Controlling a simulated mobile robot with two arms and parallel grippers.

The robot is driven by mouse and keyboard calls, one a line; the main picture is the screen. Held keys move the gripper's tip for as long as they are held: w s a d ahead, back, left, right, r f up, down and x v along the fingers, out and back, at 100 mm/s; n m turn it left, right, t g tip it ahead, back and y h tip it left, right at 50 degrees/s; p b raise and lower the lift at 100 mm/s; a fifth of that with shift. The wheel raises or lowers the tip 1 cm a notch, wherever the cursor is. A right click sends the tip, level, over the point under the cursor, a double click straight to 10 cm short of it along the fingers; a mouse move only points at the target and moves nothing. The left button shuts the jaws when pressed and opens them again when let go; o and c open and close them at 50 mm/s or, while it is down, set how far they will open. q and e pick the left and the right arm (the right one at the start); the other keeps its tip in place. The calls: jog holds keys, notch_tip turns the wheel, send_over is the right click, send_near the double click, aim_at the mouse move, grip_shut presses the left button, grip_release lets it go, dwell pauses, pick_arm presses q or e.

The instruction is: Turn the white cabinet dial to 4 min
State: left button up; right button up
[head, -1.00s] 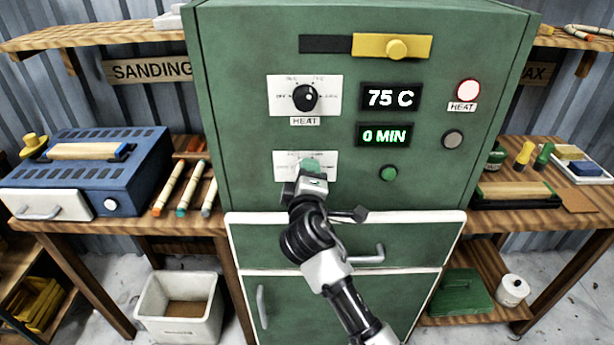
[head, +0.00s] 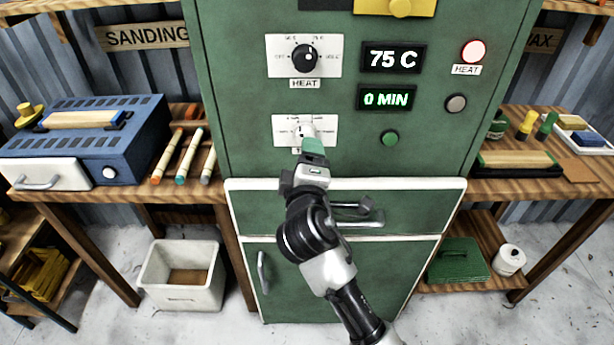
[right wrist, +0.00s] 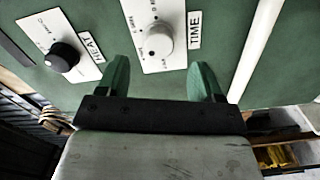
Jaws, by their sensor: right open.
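The white time dial (head: 303,129) is on a white label plate low on the green cabinet's front, partly hidden by my right gripper in the head view. In the right wrist view the white dial (right wrist: 159,39) shows clearly beside the word TIME. My right gripper (head: 313,149) has green fingers. The right wrist view shows the gripper (right wrist: 161,80) open and empty, its fingertips spread, with the dial ahead of the gap and apart from the fingers. The time display (head: 386,98) reads 0 MIN. My left gripper is not in view.
The black heat dial (head: 305,58) sits above the time dial, beside a 75 C display (head: 393,58). A green button (head: 390,138) is to the right. A drawer with a handle (head: 357,218) lies below. Workbenches flank the cabinet.

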jog(key=shift+s, duration=2.2)
jog(key=shift+f, duration=0.1)
notch_tip(320, 180, down, 22)
jog(key=w+d+g+y, duration=0.1)
jog(key=g, duration=0.4)
jog(key=s+d+f+m+g, duration=0.2)
jog(key=s+d+f, duration=0.15)
jog(key=f, duration=0.75)
jog(key=s+d+f+m+g, duration=0.25)
jog(key=s+f, duration=0.25)
jog(key=f, duration=0.5)
jog(key=s+d+f+m+g, duration=0.1)
jog(key=s+d+f+g, duration=0.15)
jog(key=s+f, duration=0.4)
jog(key=s+d+f+m+g, duration=0.1)
jog(key=s+d+f+m, duration=0.1)
jog(key=s+d+f, duration=0.35)
jog(key=s+d+f+m+g, duration=0.2)
jog(key=s+d+f, duration=0.2)
jog(key=s, duration=0.8)
jog(key=s+d+f+m+g+h, duration=0.1)
jog(key=s+d+f+m+g, duration=0.1)
jog(key=s, duration=0.9)
notch_tip(320, 180, down, 3)
jog(key=shift+s+d+r+m, duration=0.1)
jog(key=shift+s+d+m, duration=0.4)
jog(key=shift+d, duration=0.65)
jog(key=shift+w, duration=0.15)
